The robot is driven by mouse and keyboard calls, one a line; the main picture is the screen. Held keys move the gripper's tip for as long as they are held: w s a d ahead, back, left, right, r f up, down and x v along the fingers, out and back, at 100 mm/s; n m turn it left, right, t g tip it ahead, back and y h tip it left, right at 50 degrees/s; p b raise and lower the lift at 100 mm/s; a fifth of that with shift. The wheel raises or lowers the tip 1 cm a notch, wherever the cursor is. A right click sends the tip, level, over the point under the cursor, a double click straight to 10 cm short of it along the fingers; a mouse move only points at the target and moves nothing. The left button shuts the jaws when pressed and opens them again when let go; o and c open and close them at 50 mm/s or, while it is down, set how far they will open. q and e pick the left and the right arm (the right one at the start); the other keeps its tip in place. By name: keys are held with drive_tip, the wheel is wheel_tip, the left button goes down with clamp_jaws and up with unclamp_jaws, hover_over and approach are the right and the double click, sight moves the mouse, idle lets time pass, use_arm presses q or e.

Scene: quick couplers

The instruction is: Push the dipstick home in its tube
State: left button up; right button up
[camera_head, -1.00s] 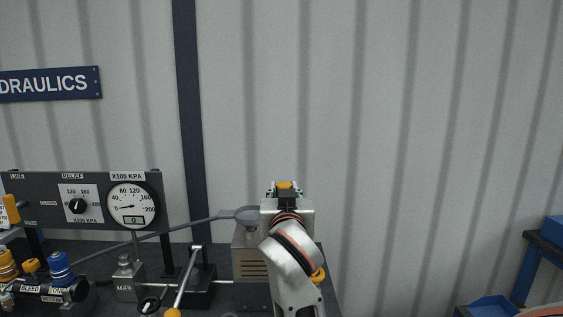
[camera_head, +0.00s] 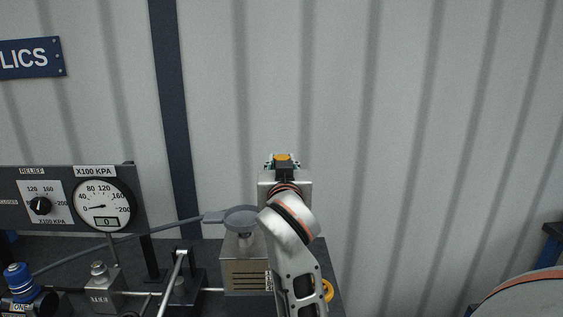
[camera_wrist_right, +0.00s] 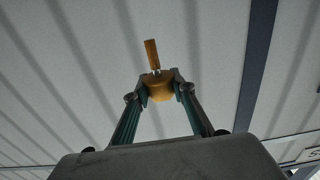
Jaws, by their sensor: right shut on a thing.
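My right gripper (camera_head: 283,163) is raised above and to the right of the grey reservoir box (camera_head: 245,274), in front of the wall. It is shut on an orange piece (camera_wrist_right: 159,89), held between both fingertips in the right wrist view. A short metal neck and an orange bar stick out beyond the fingertips, leaning left. I cannot tell for certain that this piece is the dipstick. A yellow ring (camera_head: 328,291) shows low beside my right arm, partly hidden by it. No dipstick tube can be made out. My left gripper is not in view.
Open space lies right of the bench, before the wall.

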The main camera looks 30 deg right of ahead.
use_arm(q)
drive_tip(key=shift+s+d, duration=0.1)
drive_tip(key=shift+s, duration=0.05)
use_arm(e)
drive_tip(key=shift+s, duration=0.1)
drive_tip(key=shift+f+b, duration=0.4)
drive_tip(key=shift+f, duration=0.2)
drive_tip(key=shift+f+b, duration=0.3)
drive_tip(key=shift+f, duration=0.55)
drive_tip(key=shift+f+b, duration=0.65)
drive_tip(key=shift+f, duration=0.3)
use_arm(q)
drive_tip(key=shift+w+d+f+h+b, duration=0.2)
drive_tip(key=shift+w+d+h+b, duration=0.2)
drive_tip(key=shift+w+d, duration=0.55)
use_arm(e)
drive_tip(key=shift+f, duration=0.5)
